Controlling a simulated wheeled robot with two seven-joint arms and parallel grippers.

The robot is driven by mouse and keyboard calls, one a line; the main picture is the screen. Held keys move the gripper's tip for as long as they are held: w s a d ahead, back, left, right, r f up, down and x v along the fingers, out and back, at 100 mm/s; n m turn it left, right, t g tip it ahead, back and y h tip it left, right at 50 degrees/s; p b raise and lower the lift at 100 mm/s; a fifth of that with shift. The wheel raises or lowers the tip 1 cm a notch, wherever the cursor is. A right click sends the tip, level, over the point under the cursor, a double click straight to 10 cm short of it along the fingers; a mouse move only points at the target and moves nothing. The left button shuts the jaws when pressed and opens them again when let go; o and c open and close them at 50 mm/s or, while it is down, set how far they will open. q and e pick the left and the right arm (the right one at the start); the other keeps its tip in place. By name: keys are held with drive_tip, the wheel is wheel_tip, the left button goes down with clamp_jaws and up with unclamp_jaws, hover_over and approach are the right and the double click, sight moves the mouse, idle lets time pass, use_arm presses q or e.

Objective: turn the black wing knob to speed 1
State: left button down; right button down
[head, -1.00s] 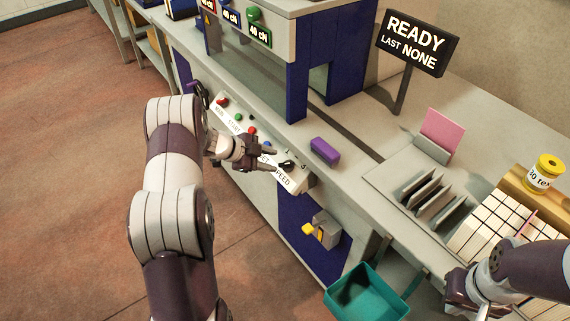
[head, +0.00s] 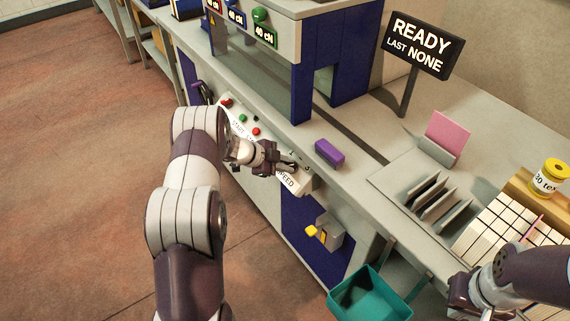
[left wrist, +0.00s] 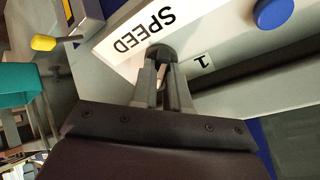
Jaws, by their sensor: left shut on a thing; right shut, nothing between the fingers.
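The black wing knob (left wrist: 161,53) sits on the white control panel beside the SPEED label (left wrist: 146,31) in the left wrist view. My left gripper (left wrist: 163,72) is shut on the knob, which its fingers partly cover. A label with the digit 1 (left wrist: 202,63) shows just right of the fingers there. In the head view my left gripper (head: 287,165) is at the right end of the panel (head: 243,130), and the knob is mostly hidden. The knob's exact pointing direction cannot be read. My right gripper (head: 470,299) is shut and empty at the lower right.
Red and green buttons line the panel; a blue button (left wrist: 273,12) is near the knob. A purple block (head: 329,152) lies on the ledge above. A yellow-tipped lever (head: 312,231) and teal bin (head: 370,296) are below. The sign (head: 421,45) reads READY, LAST NONE.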

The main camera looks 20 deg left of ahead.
use_arm(q)
drive_tip(key=shift+r+n+p, duration=0.2)
drive_tip(key=shift+n+p, duration=0.5)
drive_tip(key=shift+n+t+p, duration=0.4)
drive_tip(key=shift+n+p, duration=0.65)
drive_tip(key=shift+n, duration=0.15)
drive_tip(key=n+y+p, duration=0.1)
drive_tip(key=n+p, duration=0.1)
drive_tip(key=n, duration=0.2)
drive_tip(key=shift+d+t, duration=0.1)
drive_tip(key=shift+t, duration=0.3)
drive_tip(key=n+p, duration=0.1)
drive_tip(key=n, duration=0.2)
drive_tip(key=shift+y, duration=0.4)
drive_tip(key=n+y+p, duration=0.1)
drive_tip(key=n+p, duration=0.1)
drive_tip(key=n, duration=0.2)
drive_tip(key=shift+f+n+t, duration=0.1)
drive_tip(key=shift+n+t, duration=0.3)
drive_tip(key=shift+n+y+p, duration=0.5)
drive_tip(key=shift+n+p, duration=0.1)
drive_tip(key=shift+n, duration=1.2)
